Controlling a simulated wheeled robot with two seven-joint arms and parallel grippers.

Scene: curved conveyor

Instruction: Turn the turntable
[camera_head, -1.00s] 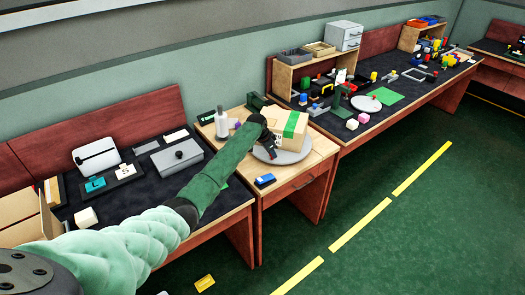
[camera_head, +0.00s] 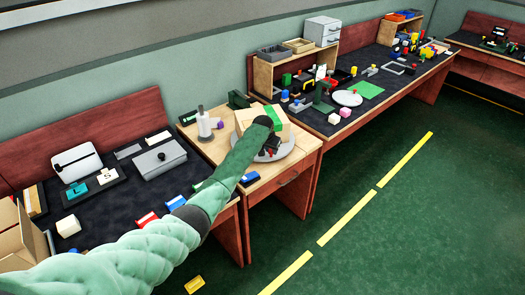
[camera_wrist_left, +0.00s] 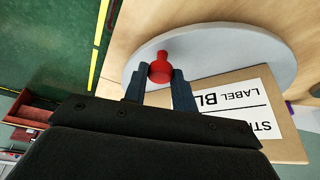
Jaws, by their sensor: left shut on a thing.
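The turntable is a round grey disc (camera_head: 286,150) on the wooden table, and its edge also shows in the left wrist view (camera_wrist_left: 220,45). A cardboard box with green tape (camera_head: 284,129) stands on it. In the wrist view the box (camera_wrist_left: 290,147) has a white label with black letters. A red knob (camera_wrist_left: 160,66) stands near the disc's rim. My left gripper (camera_head: 269,152) is at the front of the turntable, beside the box. In the wrist view its fingers (camera_wrist_left: 159,84) are shut on the red knob. My right gripper is not in view.
A grey case (camera_head: 158,158) lies on the dark left bench. On the right bench is a white round plate (camera_head: 347,98). Green floor lies open in front.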

